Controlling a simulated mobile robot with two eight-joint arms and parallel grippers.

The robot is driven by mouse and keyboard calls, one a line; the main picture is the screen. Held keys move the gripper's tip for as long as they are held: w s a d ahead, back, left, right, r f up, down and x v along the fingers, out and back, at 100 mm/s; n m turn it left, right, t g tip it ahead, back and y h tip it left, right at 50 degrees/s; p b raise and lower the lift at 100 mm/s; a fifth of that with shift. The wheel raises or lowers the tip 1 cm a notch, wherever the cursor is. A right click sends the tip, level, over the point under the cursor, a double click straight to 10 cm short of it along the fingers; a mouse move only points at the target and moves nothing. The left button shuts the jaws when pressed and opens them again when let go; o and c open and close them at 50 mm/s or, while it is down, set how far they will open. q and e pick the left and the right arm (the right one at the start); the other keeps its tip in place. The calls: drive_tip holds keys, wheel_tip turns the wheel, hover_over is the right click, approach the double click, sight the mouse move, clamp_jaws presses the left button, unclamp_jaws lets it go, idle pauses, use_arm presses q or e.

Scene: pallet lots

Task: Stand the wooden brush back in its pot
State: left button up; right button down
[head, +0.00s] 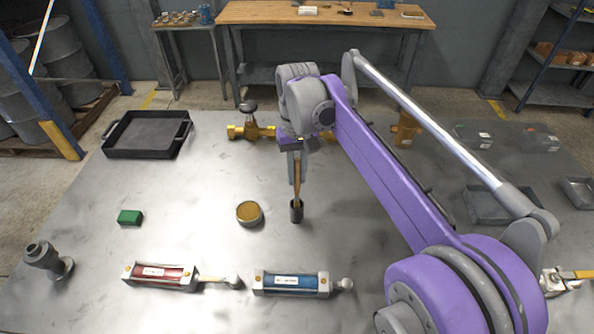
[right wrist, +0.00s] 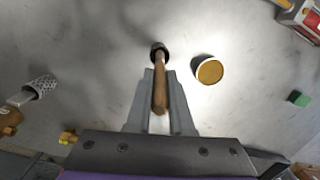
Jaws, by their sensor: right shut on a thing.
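The wooden brush (head: 297,190) is held upright, its lower end at the mouth of the small dark pot (head: 296,213). My right gripper (head: 297,178) is shut on the brush from above. In the right wrist view, the brown handle (right wrist: 160,88) lies between the two grey fingers of the right gripper (right wrist: 160,76), and its far end meets the dark pot (right wrist: 158,50). The brush's lower end seems to be inside the rim; how deep is hidden. My left gripper is not in view.
A round tin with a tan top (head: 249,213) stands just left of the pot. A blue cylinder block (head: 291,284) and a red one (head: 160,275) lie in front. A brass valve (head: 252,131) is behind; a black tray (head: 147,134) and green block (head: 130,217) are left.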

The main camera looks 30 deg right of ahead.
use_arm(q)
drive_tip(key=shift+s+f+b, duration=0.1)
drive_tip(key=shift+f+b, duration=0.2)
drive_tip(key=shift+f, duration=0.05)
use_arm(e)
drive_tip(key=shift+f, duration=0.7)
